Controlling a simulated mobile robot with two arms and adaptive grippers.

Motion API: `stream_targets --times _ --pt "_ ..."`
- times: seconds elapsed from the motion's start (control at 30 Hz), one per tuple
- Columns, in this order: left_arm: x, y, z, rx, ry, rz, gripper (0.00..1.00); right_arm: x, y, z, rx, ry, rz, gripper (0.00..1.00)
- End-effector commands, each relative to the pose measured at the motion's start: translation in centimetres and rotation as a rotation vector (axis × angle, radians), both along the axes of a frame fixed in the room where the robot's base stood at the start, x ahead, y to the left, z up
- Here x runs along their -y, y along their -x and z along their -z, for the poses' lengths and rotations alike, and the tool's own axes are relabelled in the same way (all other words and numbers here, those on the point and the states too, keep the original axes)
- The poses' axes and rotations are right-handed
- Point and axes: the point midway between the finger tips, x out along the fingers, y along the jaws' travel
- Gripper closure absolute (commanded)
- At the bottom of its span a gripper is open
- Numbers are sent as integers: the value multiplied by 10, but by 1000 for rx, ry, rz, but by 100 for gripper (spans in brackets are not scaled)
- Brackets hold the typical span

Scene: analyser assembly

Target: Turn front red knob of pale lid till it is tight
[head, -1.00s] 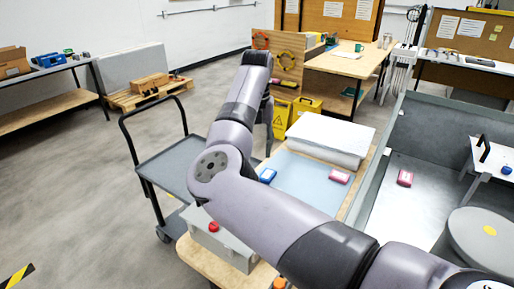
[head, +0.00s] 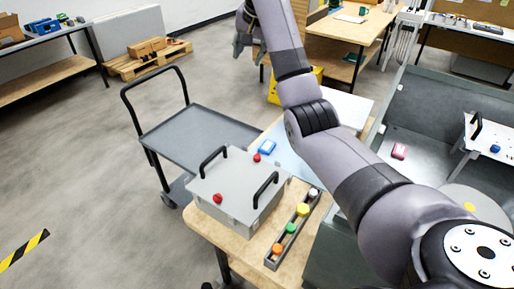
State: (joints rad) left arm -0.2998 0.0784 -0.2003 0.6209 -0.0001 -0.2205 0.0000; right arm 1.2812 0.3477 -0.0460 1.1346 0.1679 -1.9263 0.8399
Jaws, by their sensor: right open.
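The pale lid (head: 237,184) sits on a grey box on the wooden table, with two black handles standing on it. Its front red knob (head: 217,198) is at the near left corner, and a second red knob (head: 257,158) is at the far side. From this view I cannot tell how tight either knob is. My right gripper (head: 247,42) is open at the top of the head view, far beyond the lid and touching neither knob. It is partly hidden by my arm. My left gripper is out of view.
A dark rack (head: 293,230) with several coloured caps lies right of the box. A grey cart (head: 195,138) stands at the left. My right arm spans the right side, over a grey-walled bench (head: 440,110).

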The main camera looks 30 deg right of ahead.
Motion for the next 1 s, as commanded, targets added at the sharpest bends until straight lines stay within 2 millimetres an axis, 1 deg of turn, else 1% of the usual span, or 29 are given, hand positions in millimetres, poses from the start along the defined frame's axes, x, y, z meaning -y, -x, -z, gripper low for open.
stream_targets --times 0.03,0.13,0.2,0.27,0.3,0.4,0.5,0.6,0.77,0.87,1.0 --pt "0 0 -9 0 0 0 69 -2 3 4 -49 78 -153 59" --pt "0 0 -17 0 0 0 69 -12 10 23 -155 209 -506 59" --pt "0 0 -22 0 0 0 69 -18 19 41 -234 278 -754 59" --pt "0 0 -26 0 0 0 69 -21 29 58 -297 317 -956 59" --pt "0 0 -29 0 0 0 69 -23 36 70 -335 332 -1082 59" --pt "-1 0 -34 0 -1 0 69 -26 55 94 -407 343 -1351 59" --pt "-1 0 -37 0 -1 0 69 -27 70 112 -446 332 -1535 59" --pt "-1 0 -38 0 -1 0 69 -28 79 122 -461 319 -1638 59" --pt "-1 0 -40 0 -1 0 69 -28 82 135 -465 311 -1674 59" --pt "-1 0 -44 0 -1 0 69 -28 82 149 -467 311 -1672 59" --pt "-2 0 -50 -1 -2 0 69 -28 83 178 -467 309 -1671 59"
